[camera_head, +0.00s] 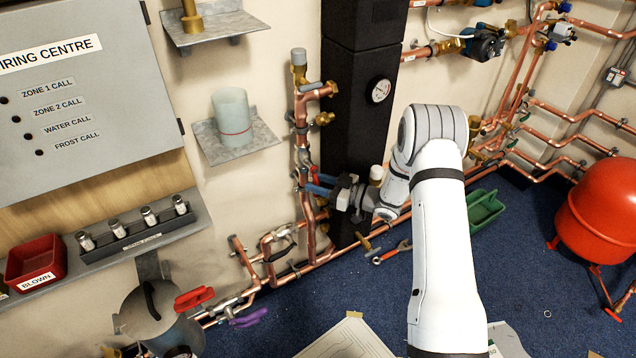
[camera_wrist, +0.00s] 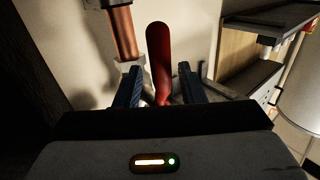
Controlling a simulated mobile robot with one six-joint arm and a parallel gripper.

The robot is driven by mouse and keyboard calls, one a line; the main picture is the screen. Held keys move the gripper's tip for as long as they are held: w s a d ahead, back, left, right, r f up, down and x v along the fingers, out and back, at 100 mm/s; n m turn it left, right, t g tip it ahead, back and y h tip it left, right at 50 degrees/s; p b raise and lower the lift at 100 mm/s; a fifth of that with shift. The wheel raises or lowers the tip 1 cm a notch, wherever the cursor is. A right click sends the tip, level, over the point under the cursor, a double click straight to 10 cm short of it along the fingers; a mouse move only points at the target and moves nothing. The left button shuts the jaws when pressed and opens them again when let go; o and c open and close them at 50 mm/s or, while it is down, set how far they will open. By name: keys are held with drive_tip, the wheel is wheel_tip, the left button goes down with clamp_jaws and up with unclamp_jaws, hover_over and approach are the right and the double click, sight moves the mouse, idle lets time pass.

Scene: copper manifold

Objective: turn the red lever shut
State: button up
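The red lever (camera_wrist: 159,50) stands upright between the two blue fingers of my gripper (camera_wrist: 158,69) in the wrist view. A gap shows on both sides of it, so my gripper is open around the lever and not clamped. In the head view, my gripper (camera_head: 318,184) reaches left to the vertical copper pipe, and a small part of the red lever (camera_head: 314,172) shows by the fingertips. The lever's lower end is mostly hidden by the gripper in the wrist view.
Copper pipe (camera_wrist: 123,32) stands close left of the fingers in the wrist view. A black column (camera_head: 353,130) with a gauge (camera_head: 379,90) rises behind my gripper. A metal shelf (camera_head: 240,145) holds a cup (camera_head: 232,115). Another red handle (camera_head: 194,297) sits lower left.

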drive_tip(key=shift+w+a, duration=0.1)
drive_tip(key=shift+a, duration=0.25)
clamp_jaws()
idle(0.3)
